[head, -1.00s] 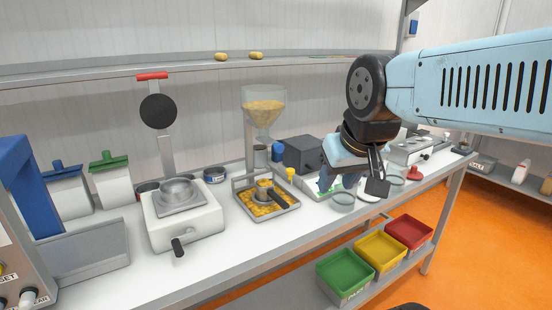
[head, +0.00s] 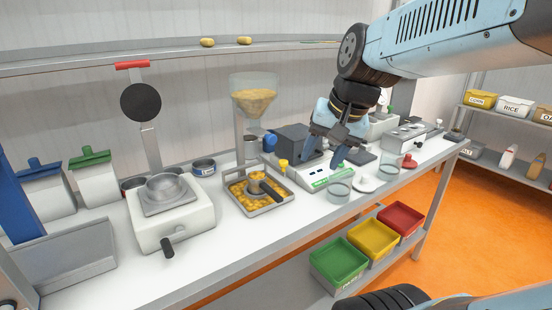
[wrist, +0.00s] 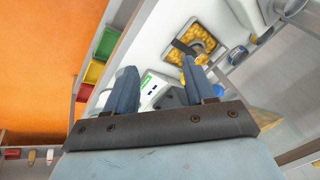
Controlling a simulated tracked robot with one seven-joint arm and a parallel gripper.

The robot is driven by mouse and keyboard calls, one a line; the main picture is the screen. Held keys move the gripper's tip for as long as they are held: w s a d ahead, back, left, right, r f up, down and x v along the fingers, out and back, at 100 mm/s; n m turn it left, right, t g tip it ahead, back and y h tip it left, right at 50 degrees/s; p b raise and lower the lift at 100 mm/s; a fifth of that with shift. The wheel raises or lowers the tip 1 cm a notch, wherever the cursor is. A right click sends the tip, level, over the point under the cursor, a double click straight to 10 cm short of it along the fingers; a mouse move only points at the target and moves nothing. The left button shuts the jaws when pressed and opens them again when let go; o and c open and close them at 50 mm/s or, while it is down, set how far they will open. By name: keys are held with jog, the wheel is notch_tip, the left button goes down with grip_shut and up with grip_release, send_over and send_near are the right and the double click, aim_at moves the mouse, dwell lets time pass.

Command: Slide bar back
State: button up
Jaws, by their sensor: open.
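My gripper (head: 322,154) is open and empty above the bench, over a white scale-like device (head: 328,178) with a green strip. In the wrist view its two blue fingers (wrist: 159,66) stand apart, with a metal tray of yellow pieces (wrist: 176,62) beyond them. In the head view that tray (head: 258,206) sits left of my gripper, under a hopper (head: 254,95) of yellow material. A dark bar-like part (head: 272,191) lies across the tray, and it also shows in the wrist view (wrist: 184,46). I cannot tell for sure which part is the slide bar.
A white press (head: 172,215) with a raised lid stands left. A dark grey box (head: 293,143) is behind the device. Glass dishes (head: 339,191) lie near the front edge. Green (head: 339,262), yellow (head: 370,238) and red (head: 401,217) bins sit on the lower shelf.

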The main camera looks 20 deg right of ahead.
jog(key=w+d+f+m+g+y, duration=0.1)
jog(key=w+d+m+y, duration=0.2)
jog(key=w+m, duration=0.7)
jog(key=m+t+y, duration=0.1)
jog(key=m+y, duration=0.2)
jog(key=m, duration=0.5)
send_near(284, 161)
jog(key=x, duration=0.8)
jog(key=shift+a+f, duration=0.2)
jog(key=shift+f, duration=0.05)
jog(key=shift+c, duration=0.5)
grip_shut()
